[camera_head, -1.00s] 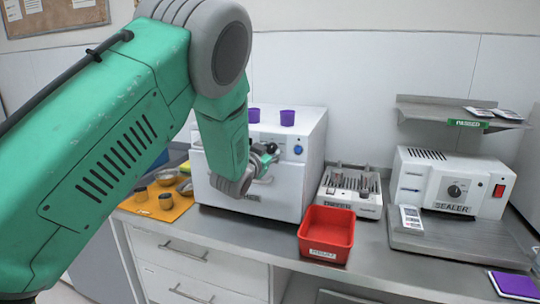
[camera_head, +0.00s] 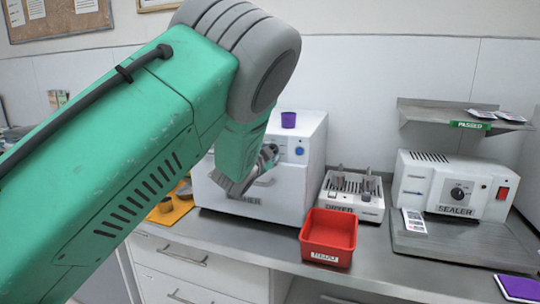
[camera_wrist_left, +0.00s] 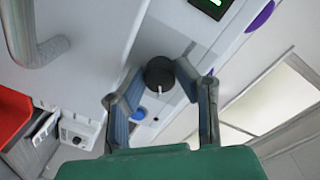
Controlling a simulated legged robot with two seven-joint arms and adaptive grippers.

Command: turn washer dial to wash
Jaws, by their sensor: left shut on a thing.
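The washer (camera_head: 291,190) is a white box on the counter with a front handle, a blue button (camera_head: 299,151) and a label partly covered by my arm. My left gripper (camera_head: 271,152) is at its upper front panel. In the left wrist view, the black round dial (camera_wrist_left: 159,74) with a white pointer sits between my left gripper's fingertips (camera_wrist_left: 158,76), and the gripper is shut on it. The dial is hard to make out in the head view. My right gripper is not in view.
The sealer (camera_head: 455,190) stands farther right under a metal shelf (camera_head: 455,112). An orange mat (camera_head: 165,215) lies left, partly hidden.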

